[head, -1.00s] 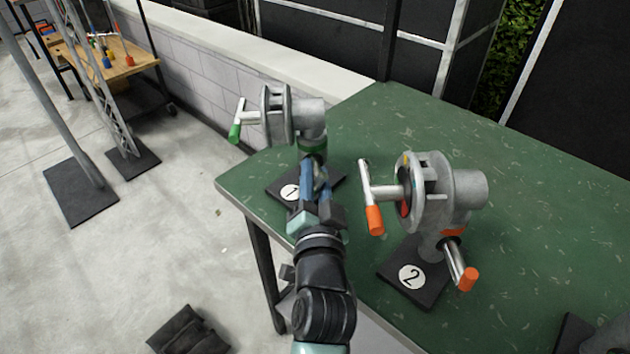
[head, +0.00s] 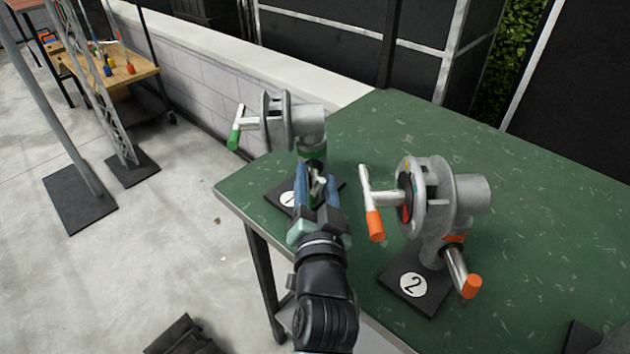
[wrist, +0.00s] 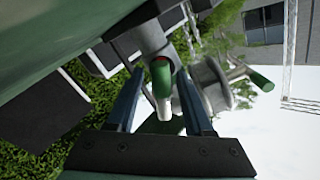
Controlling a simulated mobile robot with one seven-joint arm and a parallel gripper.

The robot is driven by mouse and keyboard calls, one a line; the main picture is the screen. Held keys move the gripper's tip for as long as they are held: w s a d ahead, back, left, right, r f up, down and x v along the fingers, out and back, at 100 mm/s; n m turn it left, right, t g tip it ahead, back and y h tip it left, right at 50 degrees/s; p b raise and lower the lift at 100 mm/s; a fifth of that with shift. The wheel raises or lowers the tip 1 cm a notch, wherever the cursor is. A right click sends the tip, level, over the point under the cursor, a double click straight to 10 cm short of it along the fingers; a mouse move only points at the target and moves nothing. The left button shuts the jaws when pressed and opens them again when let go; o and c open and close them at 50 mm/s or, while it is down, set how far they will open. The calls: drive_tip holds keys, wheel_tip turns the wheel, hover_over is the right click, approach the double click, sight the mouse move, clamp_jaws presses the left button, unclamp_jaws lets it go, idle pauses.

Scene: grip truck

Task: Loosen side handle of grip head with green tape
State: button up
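The grip head with green tape (head: 312,157) stands on the base marked 1 at the table's left corner. Its front T-handle has a green grip (head: 234,139) pointing down-left. My gripper (head: 316,178) is at the lower part of this head, with its two blue fingers apart. In the wrist view, the side handle's green grip (wrist: 161,78) and pale tip lie between the open fingers (wrist: 160,72), with gaps visible on both sides. In the head view, my fingers mostly hide the side handle. The T-handle's green grip (wrist: 261,82) also shows at right in the wrist view.
A second grip head (head: 437,200) with orange handles stands close on the right, on a base marked 2. Both stand on the green table (head: 540,240). Another dark base (head: 580,338) is at the lower right. A low block wall (head: 215,65) runs behind.

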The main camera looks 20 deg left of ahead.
drive_tip(key=shift+s, duration=0.1)
drive_tip(key=b+v, duration=0.1)
drive_tip(key=v, duration=1.1)
drive_tip(key=shift+s+d, duration=0.2)
drive_tip(key=shift+s, duration=0.15)
